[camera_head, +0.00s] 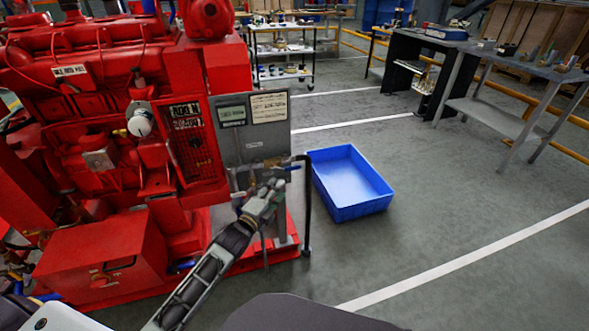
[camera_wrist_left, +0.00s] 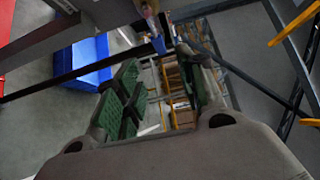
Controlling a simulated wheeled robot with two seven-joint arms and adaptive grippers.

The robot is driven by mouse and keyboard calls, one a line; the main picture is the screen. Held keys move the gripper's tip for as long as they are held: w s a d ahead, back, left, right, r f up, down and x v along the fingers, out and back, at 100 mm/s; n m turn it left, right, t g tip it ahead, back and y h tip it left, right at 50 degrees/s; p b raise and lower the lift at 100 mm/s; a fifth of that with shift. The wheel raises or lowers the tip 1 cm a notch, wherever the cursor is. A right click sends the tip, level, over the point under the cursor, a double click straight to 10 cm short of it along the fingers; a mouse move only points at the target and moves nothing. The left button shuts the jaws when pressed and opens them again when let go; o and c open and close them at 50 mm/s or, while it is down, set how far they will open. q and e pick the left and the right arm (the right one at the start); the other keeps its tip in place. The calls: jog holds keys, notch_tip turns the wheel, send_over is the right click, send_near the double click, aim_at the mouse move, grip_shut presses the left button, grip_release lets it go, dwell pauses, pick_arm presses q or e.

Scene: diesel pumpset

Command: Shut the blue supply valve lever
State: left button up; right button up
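The blue supply valve lever (camera_head: 292,168) shows as a small blue piece by the top of a dark pipe, in front of the grey control panel. In the left wrist view a blue lever end (camera_wrist_left: 158,44) shows just beyond the fingertips, roughly in line with the gap. My left gripper (camera_head: 272,188) is close below and left of the lever in the head view. In the left wrist view its green-padded fingers (camera_wrist_left: 160,78) stand apart with nothing between them. I cannot tell whether a finger touches the lever. My right gripper is not in view.
The red engine (camera_head: 100,110) and grey control panel (camera_head: 255,140) stand behind and left of the gripper. The dark upright pipe (camera_head: 307,210) is close on its right. A blue bin (camera_head: 350,212) lies on the floor beyond. Workbenches (camera_head: 500,120) stand far right; the floor between is clear.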

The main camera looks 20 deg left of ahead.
aim_at(294, 169)
pick_arm(q)
jog(key=shift+w+d+b, duration=0.3)
jog(key=shift+w+b, duration=0.1)
jog(key=shift+w, duration=1.15)
jog(key=shift+w+d+b, duration=0.3)
jog(key=shift+w+b, duration=0.1)
jog(key=shift+w, duration=1.15)
jog(key=shift+w+d+b, duration=0.3)
jog(key=shift+w+b, duration=0.1)
jog(key=shift+w, duration=1.15)
jog(key=shift+w+d, duration=0.2)
jog(key=shift+w, duration=0.75)
jog(key=shift+w+b, duration=0.3)
jog(key=shift+b, duration=0.05)
jog(key=shift+w+d, duration=0.2)
jog(key=shift+w, duration=0.55)
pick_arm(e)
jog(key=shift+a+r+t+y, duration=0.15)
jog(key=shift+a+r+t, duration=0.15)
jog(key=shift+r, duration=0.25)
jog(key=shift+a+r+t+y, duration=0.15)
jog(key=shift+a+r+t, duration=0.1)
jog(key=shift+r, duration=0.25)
pick_arm(q)
grip_shut()
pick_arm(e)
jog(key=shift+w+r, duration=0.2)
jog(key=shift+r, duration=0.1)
